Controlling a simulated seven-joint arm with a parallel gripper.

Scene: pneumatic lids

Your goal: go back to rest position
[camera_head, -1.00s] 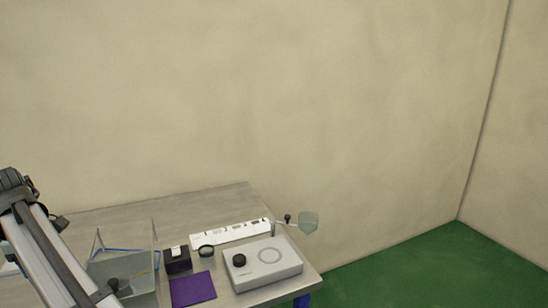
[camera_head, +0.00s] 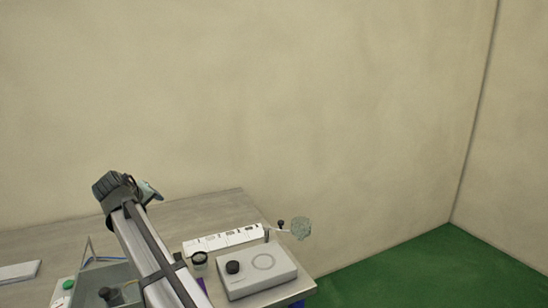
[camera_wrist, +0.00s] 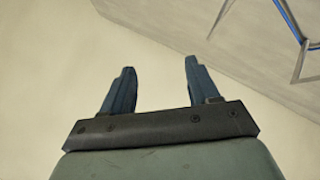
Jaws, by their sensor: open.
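My gripper (camera_wrist: 158,72) is open and empty in the wrist view, its two dark blue fingers apart against the pale wall. A strip of table shows beyond them at the upper right. In the head view my arm rises from the bottom edge, and its end (camera_head: 148,190) is in front of the wall, above the table's back edge. It appears to touch nothing. The fingers are too small to make out clearly in the head view.
The table (camera_head: 215,203) holds a grey box with a black knob (camera_head: 262,280), a white labelled strip (camera_head: 224,240), a round black-rimmed part (camera_head: 199,260) and a clear bin (camera_head: 108,277). A green button (camera_head: 68,285) is at left. My arm partly hides the purple mat.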

